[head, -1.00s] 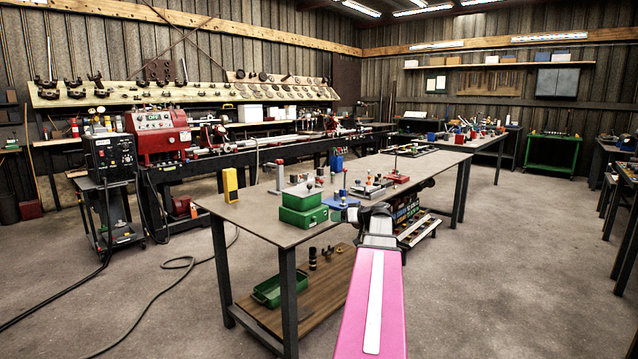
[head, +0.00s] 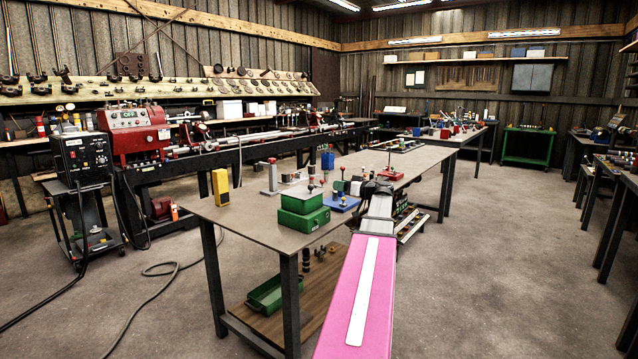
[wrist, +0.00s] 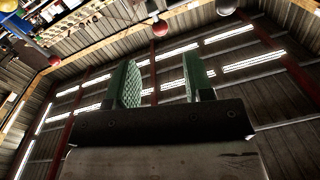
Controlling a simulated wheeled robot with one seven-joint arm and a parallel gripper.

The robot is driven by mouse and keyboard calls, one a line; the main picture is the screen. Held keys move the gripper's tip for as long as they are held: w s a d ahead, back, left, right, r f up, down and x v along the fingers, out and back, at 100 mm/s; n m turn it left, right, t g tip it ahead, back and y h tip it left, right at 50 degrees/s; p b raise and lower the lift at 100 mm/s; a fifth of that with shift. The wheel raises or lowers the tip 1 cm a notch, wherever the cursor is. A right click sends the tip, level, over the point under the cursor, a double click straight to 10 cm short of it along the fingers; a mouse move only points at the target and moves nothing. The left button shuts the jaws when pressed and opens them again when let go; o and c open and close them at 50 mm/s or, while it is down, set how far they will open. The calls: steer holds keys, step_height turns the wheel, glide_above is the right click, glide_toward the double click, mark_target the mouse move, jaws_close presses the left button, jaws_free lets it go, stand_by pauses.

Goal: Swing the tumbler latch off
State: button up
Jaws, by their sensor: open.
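No part in view can be told for certain as the tumbler latch. Small ball-knobbed fixtures stand on the workbench (head: 245,210), among them a blue plate with knobs (head: 343,204) just left of my gripper. My gripper (wrist: 160,62) is open and empty in the wrist view, its two green-padded fingers apart. In the head view its dark end is over the bench's right part, and its fingers cannot be made out. Beyond the fingers, the wrist view shows a red ball (wrist: 160,29) and a pale ball (wrist: 226,6), both apart from them.
A green box (head: 303,222), a yellow block (head: 220,187) and a grey post with a red top (head: 271,177) stand on the bench. A red-based stand (head: 389,173) is beyond my gripper. A red lathe (head: 135,135) is behind at left.

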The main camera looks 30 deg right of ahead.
mark_target(322, 181)
steer(key=x, duration=0.9)
steer(key=shift+w, duration=0.1)
